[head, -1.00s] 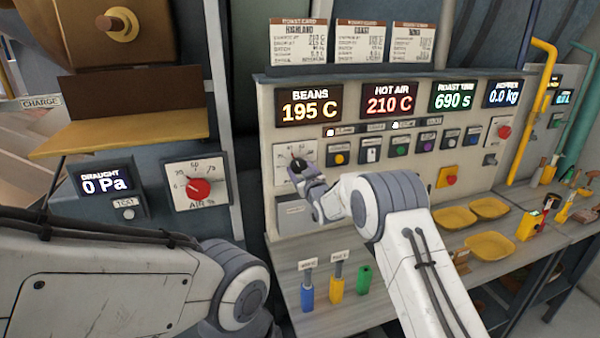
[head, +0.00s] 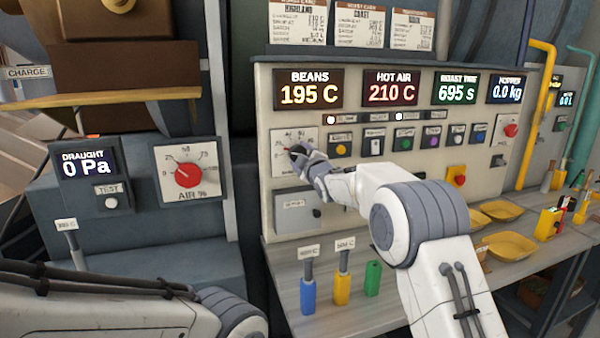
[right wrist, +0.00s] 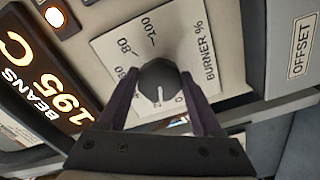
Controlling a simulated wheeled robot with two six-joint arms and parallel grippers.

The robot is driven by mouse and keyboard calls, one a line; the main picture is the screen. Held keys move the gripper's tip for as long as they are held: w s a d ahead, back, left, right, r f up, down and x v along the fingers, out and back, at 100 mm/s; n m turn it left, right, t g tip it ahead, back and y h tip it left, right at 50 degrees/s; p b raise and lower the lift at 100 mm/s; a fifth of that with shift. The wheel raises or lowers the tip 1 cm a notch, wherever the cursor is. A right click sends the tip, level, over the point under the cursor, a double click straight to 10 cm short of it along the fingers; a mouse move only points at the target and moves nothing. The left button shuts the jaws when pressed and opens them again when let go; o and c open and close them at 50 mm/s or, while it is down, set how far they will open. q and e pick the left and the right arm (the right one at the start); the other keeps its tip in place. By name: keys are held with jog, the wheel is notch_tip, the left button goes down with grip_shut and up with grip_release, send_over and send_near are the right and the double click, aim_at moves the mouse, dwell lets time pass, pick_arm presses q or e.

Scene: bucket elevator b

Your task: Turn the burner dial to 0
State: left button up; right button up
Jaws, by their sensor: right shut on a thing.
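The burner dial is a black round knob (right wrist: 159,80) on a white scale plate marked "BURNER %" (right wrist: 185,45), seen in the right wrist view. The knob's white line points toward the bottom of that picture, near the low end of the scale, apparently between 20 and 0. The lower scale is partly hidden by my gripper. My right gripper (right wrist: 163,88) is shut on the knob, one purple finger on each side. In the head view my right gripper (head: 297,154) is at the dial plate (head: 281,164) and covers much of it. My left gripper is out of view.
A red "AIR %" dial (head: 187,175) is on a separate panel to the left. Several buttons sit right of the burner dial, under the displays. Below, colored holders (head: 342,288) and yellow trays (head: 508,246) stand on the bench.

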jog(key=shift+n+b, duration=2.55)
jog(key=shift+n, duration=0.25)
jog(key=o, duration=1.4)
jog(key=shift+a, duration=0.1)
jog(key=shift+c, duration=0.2)
jog(key=shift+s, duration=0.1)
